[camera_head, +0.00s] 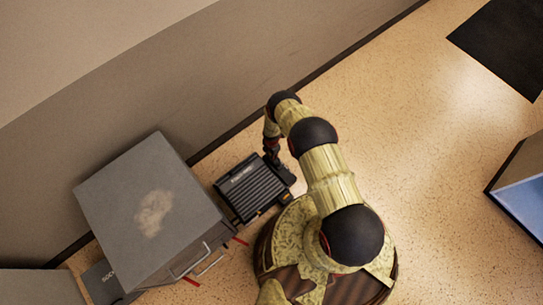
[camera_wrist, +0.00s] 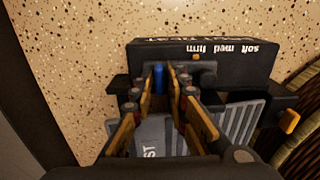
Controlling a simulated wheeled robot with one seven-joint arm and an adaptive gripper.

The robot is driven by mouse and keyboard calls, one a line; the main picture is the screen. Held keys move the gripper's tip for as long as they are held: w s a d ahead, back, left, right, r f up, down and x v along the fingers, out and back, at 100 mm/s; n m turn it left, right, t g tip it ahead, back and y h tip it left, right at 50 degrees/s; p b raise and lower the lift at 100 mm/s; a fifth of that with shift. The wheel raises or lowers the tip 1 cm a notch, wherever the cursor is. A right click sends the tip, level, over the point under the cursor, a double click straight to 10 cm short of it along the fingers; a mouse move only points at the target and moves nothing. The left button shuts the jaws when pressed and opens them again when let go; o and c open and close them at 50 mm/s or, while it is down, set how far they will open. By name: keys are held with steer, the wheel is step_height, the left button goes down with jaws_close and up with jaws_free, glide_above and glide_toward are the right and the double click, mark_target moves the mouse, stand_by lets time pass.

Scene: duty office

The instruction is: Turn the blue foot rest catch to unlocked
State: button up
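The foot rest is a black unit with a ridged top (camera_head: 252,190) on the floor between a grey cabinet and my base. In the wrist view its dark end panel (camera_wrist: 215,60) carries upside-down lettering that reads soft, med, firm. The blue catch (camera_wrist: 160,76) stands between my fingertips at the left part of that panel. My gripper (camera_head: 271,155) reaches down at the foot rest's far right corner. In the wrist view its yellow-edged fingers (camera_wrist: 160,73) lie on either side of the catch, very close to it. I cannot tell whether they press on it or which way the catch is set.
A grey cabinet (camera_head: 150,210) with a worn patch and handles stands left of the foot rest. The wall (camera_head: 250,70) runs behind both. An orange part (camera_wrist: 289,121) sticks out at the foot rest's side. Speckled floor (camera_head: 430,130) is clear to the right, with a dark mat (camera_head: 505,45) beyond.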

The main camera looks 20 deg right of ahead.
steer(key=shift+r, duration=0.1)
step_height(320, 180, up, 12)
stand_by(0.9)
stand_by(0.3)
